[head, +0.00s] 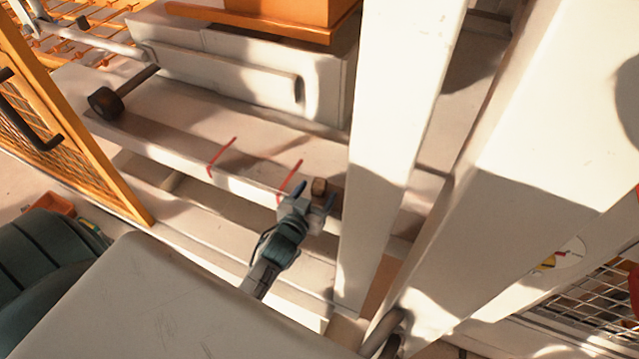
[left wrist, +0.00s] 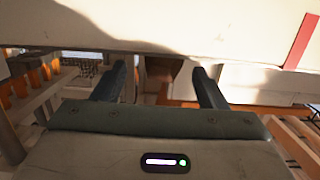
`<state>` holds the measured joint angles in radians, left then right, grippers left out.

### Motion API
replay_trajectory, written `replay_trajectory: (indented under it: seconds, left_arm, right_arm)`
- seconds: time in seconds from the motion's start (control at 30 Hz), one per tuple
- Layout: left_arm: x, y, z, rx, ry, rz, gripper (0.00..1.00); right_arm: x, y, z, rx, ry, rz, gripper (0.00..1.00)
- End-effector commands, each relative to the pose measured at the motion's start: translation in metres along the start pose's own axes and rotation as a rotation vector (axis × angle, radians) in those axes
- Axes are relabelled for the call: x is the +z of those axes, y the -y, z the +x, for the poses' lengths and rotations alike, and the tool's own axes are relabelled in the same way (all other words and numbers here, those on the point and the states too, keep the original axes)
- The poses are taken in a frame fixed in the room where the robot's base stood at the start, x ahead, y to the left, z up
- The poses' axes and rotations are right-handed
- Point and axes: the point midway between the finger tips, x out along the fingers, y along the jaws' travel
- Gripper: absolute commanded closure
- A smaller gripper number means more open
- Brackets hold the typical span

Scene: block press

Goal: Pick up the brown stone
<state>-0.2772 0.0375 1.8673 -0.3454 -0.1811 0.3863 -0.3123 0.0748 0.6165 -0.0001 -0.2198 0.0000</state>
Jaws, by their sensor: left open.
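The brown stone (head: 319,187) is a small block on the pale ledge (head: 255,152), close to the ledge's front edge and right of two red marks. My left gripper (head: 314,195) is open, with its fingertips at the stone, one to each side of it in the head view. In the left wrist view a brown block (left wrist: 163,68), partly in shadow, shows between the open fingers (left wrist: 158,74). I cannot tell whether either finger touches it. My right gripper is not in view.
A white post (head: 395,120) stands close to the right of the stone. A dark-headed mallet-like tool (head: 106,101) lies at the ledge's left end. A yellow mesh gate (head: 70,110) is at the left. The ledge between tool and red marks is clear.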

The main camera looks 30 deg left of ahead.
Motion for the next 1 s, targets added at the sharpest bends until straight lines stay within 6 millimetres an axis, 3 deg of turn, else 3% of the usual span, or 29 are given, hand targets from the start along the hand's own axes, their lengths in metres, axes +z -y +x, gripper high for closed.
replay_trajectory:
  seconds: [0.4,0.67,0.77,0.93,1.0]
  left_arm:
    - [0.001,0.006,0.050,0.000,0.001,0.000,0.34]
    - [0.002,0.006,0.053,0.000,0.001,0.000,0.34]
    - [0.002,0.006,0.053,0.000,0.001,0.000,0.47]
    - [0.003,0.006,0.053,0.000,0.001,0.000,0.81]
    - [0.002,0.006,0.053,0.000,0.001,0.000,0.83]
  right_arm:
    - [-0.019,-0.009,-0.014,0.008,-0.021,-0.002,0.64]
    - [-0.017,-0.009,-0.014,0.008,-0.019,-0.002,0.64]
    - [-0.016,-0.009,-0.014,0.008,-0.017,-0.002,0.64]
    - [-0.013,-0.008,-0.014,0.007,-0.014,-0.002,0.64]
    - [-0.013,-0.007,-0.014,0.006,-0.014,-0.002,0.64]
